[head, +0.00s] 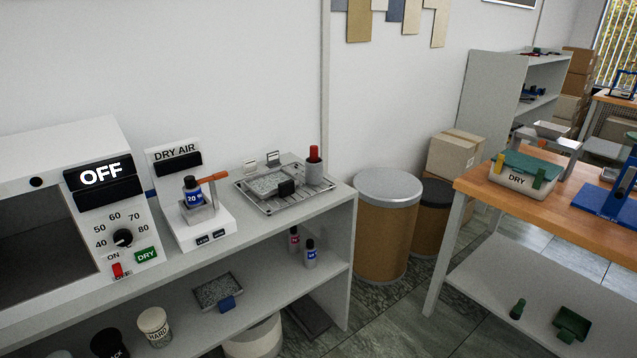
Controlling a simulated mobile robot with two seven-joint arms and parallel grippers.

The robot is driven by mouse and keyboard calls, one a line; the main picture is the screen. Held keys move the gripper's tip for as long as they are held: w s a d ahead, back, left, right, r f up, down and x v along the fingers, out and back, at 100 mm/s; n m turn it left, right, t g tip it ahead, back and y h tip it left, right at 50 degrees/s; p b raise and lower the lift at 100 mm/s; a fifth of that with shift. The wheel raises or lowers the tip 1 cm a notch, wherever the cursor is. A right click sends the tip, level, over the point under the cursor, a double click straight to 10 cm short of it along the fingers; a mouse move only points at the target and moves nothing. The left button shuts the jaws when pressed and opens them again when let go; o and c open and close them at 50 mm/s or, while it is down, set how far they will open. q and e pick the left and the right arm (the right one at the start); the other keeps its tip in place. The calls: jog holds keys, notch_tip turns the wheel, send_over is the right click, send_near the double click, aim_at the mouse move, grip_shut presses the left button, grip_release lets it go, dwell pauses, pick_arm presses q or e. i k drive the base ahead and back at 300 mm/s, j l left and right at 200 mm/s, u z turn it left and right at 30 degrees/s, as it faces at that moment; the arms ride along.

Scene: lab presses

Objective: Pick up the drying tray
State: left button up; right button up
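A metal wire-rack tray (322,184) sits on the grey shelf top, right of the dry air unit. I cannot tell for certain which of these is the drying tray. Neither of my grippers is in view.
A white oven (92,148) reading OFF and a dry air unit (176,164) with a blue bottle stand left of the rack. A fibre drum (388,232) stands between shelf and wooden table (580,196). A blue press base (600,203) is beside the DRY tray.

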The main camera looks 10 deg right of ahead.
aim_at(280, 180)
jog(key=i+l+u, duration=0.35)
jog(key=i+l, duration=0.5)
jog(key=l, duration=0.1)
